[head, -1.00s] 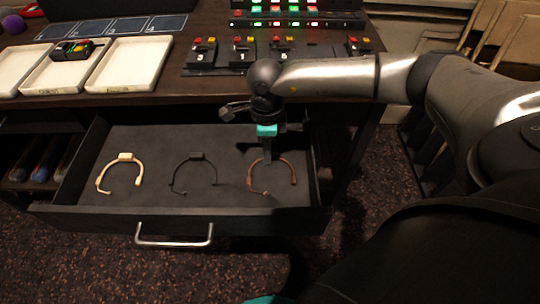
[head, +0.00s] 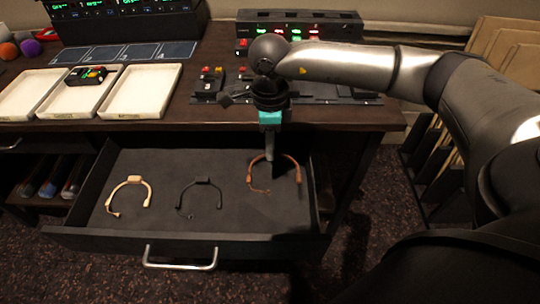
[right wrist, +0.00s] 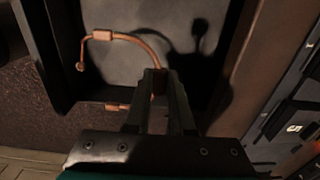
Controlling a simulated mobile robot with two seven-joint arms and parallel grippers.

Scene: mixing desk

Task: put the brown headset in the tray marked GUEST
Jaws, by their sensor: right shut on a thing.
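The brown headset (head: 296,171) hangs from my right gripper (head: 272,162) above the right part of the open drawer. It also shows in the right wrist view (right wrist: 130,38), where the fingers (right wrist: 160,85) are closed on one side of its band. Three white trays stand on the desk at the left: a left tray (head: 28,95), a middle tray (head: 80,104) and a right tray (head: 140,92). Their front labels are too small to read, so I cannot tell which is marked GUEST. My left gripper is not in view.
A tan headset (head: 129,183) and a black headset (head: 200,181) lie in the drawer (head: 185,240). The middle tray holds a small pack with coloured buttons (head: 87,75). The left and right trays look empty. Several button units stand near my right forearm (head: 340,66).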

